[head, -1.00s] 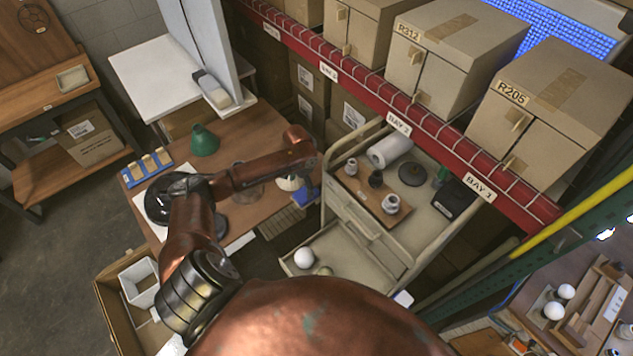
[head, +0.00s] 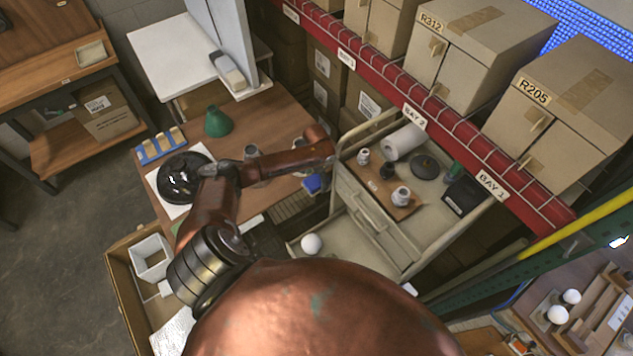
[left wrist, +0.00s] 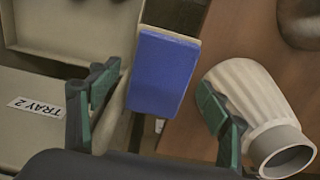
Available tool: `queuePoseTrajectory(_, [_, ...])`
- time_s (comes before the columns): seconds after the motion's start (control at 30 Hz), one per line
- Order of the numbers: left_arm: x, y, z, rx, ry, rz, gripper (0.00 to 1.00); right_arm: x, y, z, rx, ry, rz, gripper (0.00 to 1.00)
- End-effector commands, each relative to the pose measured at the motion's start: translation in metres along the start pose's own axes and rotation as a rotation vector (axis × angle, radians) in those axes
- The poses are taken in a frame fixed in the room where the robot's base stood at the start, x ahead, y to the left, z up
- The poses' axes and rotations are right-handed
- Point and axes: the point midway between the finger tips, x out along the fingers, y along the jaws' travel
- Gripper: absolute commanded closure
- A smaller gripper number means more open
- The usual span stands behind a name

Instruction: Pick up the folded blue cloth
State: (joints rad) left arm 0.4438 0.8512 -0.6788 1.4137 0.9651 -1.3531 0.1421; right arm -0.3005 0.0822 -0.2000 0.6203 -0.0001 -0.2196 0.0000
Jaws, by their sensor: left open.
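The folded blue cloth (left wrist: 162,72) lies near the right edge of the brown worktable, and a small part of it also shows in the head view (head: 313,184). In the left wrist view it is a flat blue block with a pale edge. My left gripper (left wrist: 155,112) is open, with one green-tipped finger on each side of the cloth's near end in the picture. Nothing is between the fingertips. In the head view my left forearm and wrist reach over the table and hide the fingertips. My right gripper is not in view.
The beige drawer cart (head: 350,200) is right of the table, with a TRAY 2 label (left wrist: 36,106).

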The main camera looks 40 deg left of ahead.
Motion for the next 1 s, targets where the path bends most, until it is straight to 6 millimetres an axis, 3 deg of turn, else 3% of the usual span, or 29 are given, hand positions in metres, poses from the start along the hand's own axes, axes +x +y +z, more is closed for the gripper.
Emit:
queuePoseTrajectory(0.1, [-0.0003, 0.0002, -0.0003, 0.000, 0.001, 0.000, 0.29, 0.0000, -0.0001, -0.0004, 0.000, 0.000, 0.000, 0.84])
queuePoseTrajectory(0.7, [-0.0005, 0.0001, -0.0003, 0.000, 0.001, 0.000, 0.70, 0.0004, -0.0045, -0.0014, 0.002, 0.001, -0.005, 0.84])
queuePoseTrajectory(1.0, [-0.0022, 0.0000, -0.0004, 0.000, 0.001, 0.000, 0.71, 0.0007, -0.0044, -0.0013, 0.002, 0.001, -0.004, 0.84])
